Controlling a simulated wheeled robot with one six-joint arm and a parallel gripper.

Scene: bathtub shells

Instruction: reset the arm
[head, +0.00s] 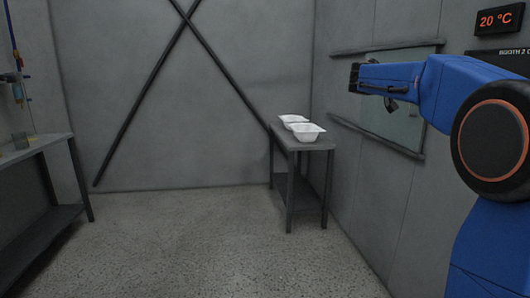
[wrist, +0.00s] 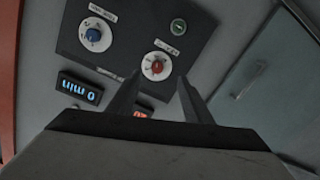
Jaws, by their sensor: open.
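My gripper (wrist: 158,82) is open and empty in the wrist view, its two dark fingers apart in front of a dark control panel (wrist: 125,35). I cannot tell whether the fingertips touch the panel. The panel has a red knob (wrist: 156,66) close beyond the fingertips, a blue knob (wrist: 93,35) to the left and a small green round part (wrist: 178,26) at the upper right. In the head view my blue arm reaches leftward from the right edge, with my gripper (head: 356,78) high in front of the right wall.
A workbench (head: 38,148) runs along the left. A lit display (wrist: 80,88) and a pale door with a handle (wrist: 249,78) show in the wrist view. The middle floor is clear.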

